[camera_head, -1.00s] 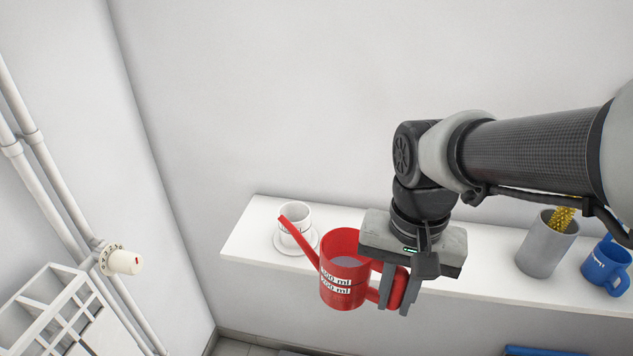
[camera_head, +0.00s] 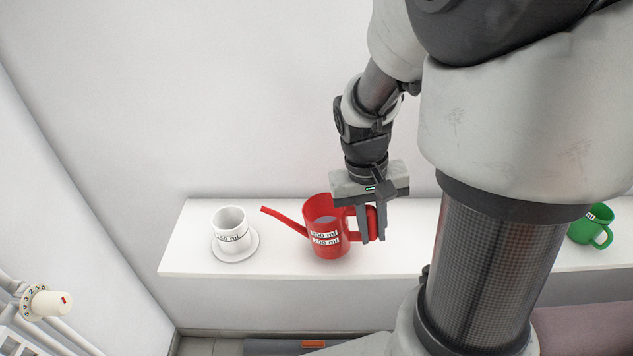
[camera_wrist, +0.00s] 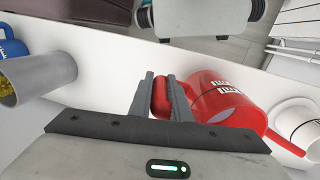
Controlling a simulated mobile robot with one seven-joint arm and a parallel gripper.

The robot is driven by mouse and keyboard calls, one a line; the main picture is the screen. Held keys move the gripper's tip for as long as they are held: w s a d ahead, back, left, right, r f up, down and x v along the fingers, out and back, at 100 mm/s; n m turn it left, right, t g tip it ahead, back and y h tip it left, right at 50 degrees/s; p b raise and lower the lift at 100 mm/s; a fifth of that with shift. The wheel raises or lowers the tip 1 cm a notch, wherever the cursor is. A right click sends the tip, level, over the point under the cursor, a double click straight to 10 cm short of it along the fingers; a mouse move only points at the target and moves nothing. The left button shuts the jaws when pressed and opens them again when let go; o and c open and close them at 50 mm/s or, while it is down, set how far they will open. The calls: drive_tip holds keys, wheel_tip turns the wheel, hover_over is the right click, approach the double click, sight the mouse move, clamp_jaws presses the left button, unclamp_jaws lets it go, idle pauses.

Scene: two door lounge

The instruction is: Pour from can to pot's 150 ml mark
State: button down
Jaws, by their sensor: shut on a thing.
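A red watering can (camera_head: 322,234) with a long spout and black-on-white ml labels is upright at the shelf, its spout pointing left toward the pot. My gripper (camera_head: 373,235) is shut on the can's handle, on the can's right side. In the wrist view the fingers (camera_wrist: 160,100) close around the red handle, with the can (camera_wrist: 222,105) beside them. A pale surface shows inside the can. The white pot (camera_head: 230,228) stands on a white saucer (camera_head: 252,243) left of the spout tip. Its label is partly readable. I cannot tell whether the can touches the shelf.
The white shelf (camera_head: 190,255) runs along the wall. A green mug (camera_head: 588,228) is at right. In the wrist view, a grey cup (camera_wrist: 35,78) with a yellow item and a blue mug (camera_wrist: 10,47) stand left. A radiator valve (camera_head: 47,304) is at lower left.

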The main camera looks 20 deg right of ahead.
drive_tip(key=shift+r, duration=0.1)
idle(0.6)
drive_tip(key=shift+w+a+r+g+h+p, duration=0.2)
drive_tip(key=shift+a+r+h+p, duration=0.2)
drive_tip(key=shift+r+p, duration=0.4)
drive_tip(key=shift+w+a+r+g+h+p, duration=0.25)
drive_tip(key=shift+r+h+p, duration=0.3)
drive_tip(key=shift+p, duration=0.3)
drive_tip(key=shift+s, duration=0.1)
drive_tip(key=shift+g+h, duration=0.25)
drive_tip(key=shift+h, duration=0.5)
drive_tip(key=p+v, duration=0.4)
drive_tip(key=v, duration=0.1)
drive_tip(key=shift+d+r, duration=0.15)
drive_tip(key=shift+d, duration=0.05)
drive_tip(key=shift+a+r, duration=0.1)
drive_tip(key=shift+r, duration=0.1)
drive_tip(key=shift+w+a+r+g+h+p, duration=0.2)
drive_tip(key=shift+a+r+h+p, duration=0.25)
drive_tip(key=shift+r+p, duration=0.25)
drive_tip(key=shift+w+a+r+g+h+p, duration=0.2)
drive_tip(key=shift+a+r+h+p, duration=0.15)
drive_tip(key=shift+a+r+p, duration=0.25)
drive_tip(key=shift+r, duration=0.25)
idle(2.0)
